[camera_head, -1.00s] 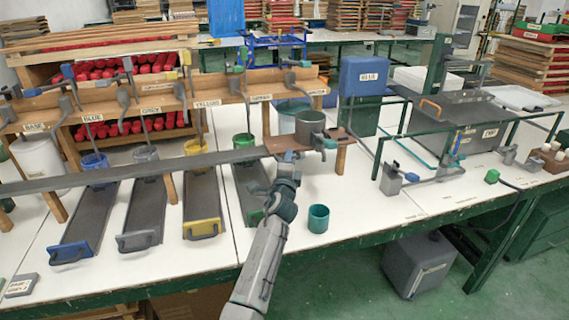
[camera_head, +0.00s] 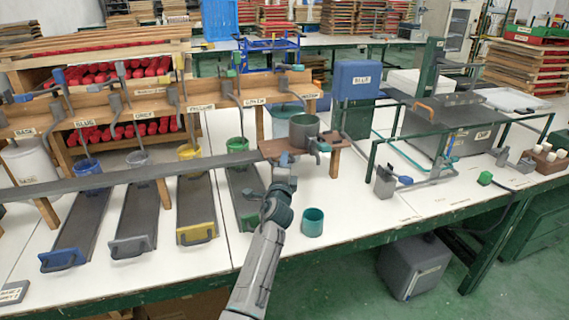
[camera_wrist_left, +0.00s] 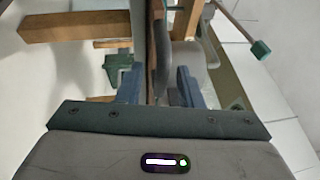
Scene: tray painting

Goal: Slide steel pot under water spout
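The steel pot (camera_head: 303,131) is a grey open cylinder standing upright on a brown wooden shelf (camera_head: 338,140), with a fitting on its right side. A blue box (camera_head: 358,80) with a white label, too small to read surely, stands behind it to the right. I cannot make out a water spout clearly. My left gripper (camera_head: 287,172) is just below and in front of the shelf, left of the pot's front. In the left wrist view its two blue-grey fingers (camera_wrist_left: 160,90) are apart, with a brown board edge and a grey curved surface between or beyond them. My right gripper is not in view.
A teal cup (camera_head: 313,222) stands on the white table right of my left arm. Trays with blue, grey, yellow and green ends lie to the left under a long dark rail (camera_head: 125,175). Green-framed equipment (camera_head: 455,130) stands to the right. White table near the cup is clear.

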